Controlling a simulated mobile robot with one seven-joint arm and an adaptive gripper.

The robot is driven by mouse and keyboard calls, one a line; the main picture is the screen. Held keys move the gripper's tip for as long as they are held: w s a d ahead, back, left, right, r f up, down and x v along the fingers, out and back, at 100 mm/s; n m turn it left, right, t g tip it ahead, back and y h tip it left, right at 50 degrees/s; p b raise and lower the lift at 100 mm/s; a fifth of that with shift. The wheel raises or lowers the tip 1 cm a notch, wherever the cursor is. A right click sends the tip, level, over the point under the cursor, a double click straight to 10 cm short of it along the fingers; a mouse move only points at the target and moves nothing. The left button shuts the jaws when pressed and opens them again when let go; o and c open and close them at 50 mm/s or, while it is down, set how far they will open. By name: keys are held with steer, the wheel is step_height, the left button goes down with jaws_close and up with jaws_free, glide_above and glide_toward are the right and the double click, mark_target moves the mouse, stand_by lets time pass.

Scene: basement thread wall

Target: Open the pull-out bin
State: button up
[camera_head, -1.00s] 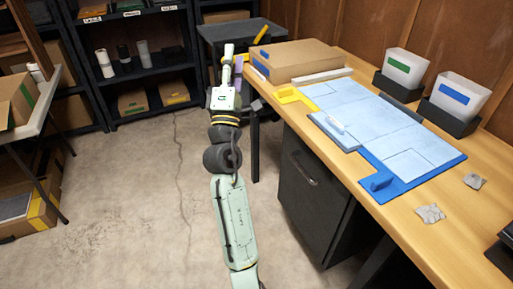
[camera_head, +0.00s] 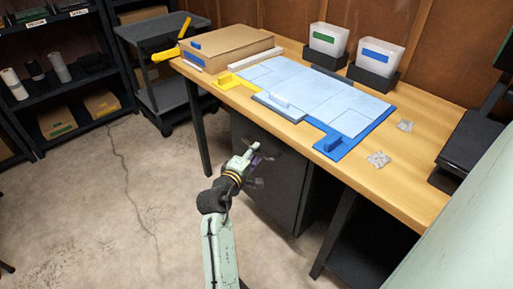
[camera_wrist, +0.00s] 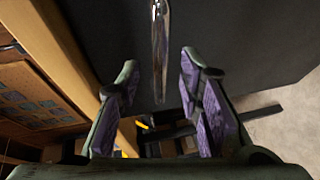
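The pull-out bin (camera_head: 286,191) is a dark grey front under the wooden workbench. It looks shut, its front even with the cabinet. My gripper (camera_head: 256,156) is in front of the bin's upper part and hides part of it. In the wrist view my gripper (camera_wrist: 158,75) is open, with purple pads on both fingers. The bin's shiny metal handle (camera_wrist: 160,40) runs upright in that picture, in line with the gap between the fingertips. Neither finger appears to touch it. The dark bin front (camera_wrist: 235,50) fills the area behind.
The workbench edge (camera_head: 300,150) is just above my gripper. On it lie a blue mat (camera_head: 345,146), a cardboard box (camera_head: 225,46) and two white bins in dark holders (camera_head: 375,75). A grey cart (camera_head: 170,95) stands behind. The concrete floor to the left is clear.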

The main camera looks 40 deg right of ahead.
steer(key=shift+x, duration=1.65)
jaws_close()
